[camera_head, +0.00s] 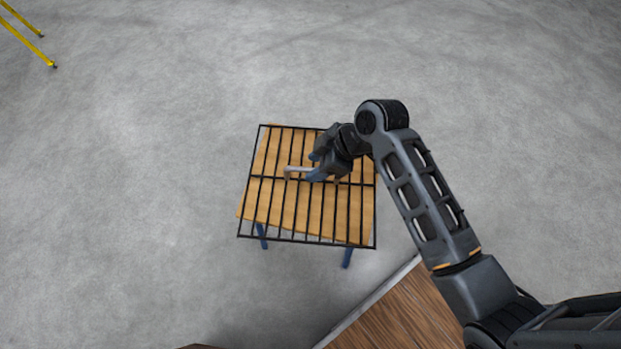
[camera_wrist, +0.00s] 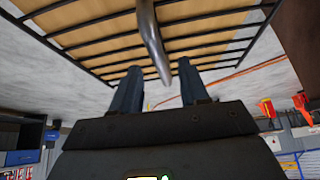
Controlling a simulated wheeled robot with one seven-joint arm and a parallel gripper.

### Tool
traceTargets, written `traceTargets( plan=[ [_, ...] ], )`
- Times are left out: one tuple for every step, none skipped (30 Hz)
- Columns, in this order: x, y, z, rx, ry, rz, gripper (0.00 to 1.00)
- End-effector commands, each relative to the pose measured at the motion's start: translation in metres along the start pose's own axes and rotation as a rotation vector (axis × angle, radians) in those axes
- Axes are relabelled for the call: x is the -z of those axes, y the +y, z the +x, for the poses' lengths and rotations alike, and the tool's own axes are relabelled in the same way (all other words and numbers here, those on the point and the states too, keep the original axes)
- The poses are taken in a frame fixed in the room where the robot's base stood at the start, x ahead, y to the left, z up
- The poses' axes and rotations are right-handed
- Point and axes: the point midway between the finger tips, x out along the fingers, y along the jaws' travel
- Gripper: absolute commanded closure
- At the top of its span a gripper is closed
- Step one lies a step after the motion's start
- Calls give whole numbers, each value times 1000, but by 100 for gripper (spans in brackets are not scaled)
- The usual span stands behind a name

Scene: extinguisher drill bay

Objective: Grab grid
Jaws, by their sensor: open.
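The grid (camera_head: 257,177) is a black barred metal grate lying over a small wooden-topped table (camera_head: 245,209) with blue legs. A light metal handle (camera_head: 292,171) rises from near its middle. My gripper (camera_head: 311,167) is over the grid at the handle, partly hidden by my wrist in the head view. In the wrist view the grid (camera_wrist: 107,42) spans the top, and the curved grey handle (camera_wrist: 149,36) reaches down toward the space between the two fingers of my gripper (camera_wrist: 158,88). The fingers are apart, with a gap on each side of the handle's end.
A wooden surface (camera_head: 395,318) with a pale edge lies at the bottom, below my arm. Yellow legs (camera_head: 28,37) stand at the far upper left. Grey concrete floor around the table is clear. Red and yellow objects (camera_wrist: 268,108) show at the wrist view's right.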

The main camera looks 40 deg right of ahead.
Motion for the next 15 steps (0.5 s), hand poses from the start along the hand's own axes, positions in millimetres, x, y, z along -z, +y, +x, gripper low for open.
traceTargets(
  plan=[
    [-2,0,7,1,-1,1,56],
    [-3,0,11,1,-1,1,56],
    [-5,-1,18,1,-2,2,56],
    [-5,-1,23,0,-1,2,56],
    [-6,-1,27,1,-2,1,56],
    [-6,-2,33,1,-2,1,56],
    [-6,-1,36,0,-1,1,56],
    [-6,-1,40,-1,-1,1,56],
    [-5,-1,43,-1,-1,1,56],
    [-5,-1,45,0,-1,1,56],
    [-5,-1,47,-1,-1,1,56],
    [-5,-1,48,-1,-1,1,56],
    [-4,-1,48,-2,-1,1,56],
    [-4,-1,49,-2,0,1,56],
    [-4,-1,48,-2,0,1,56]
  ],
)
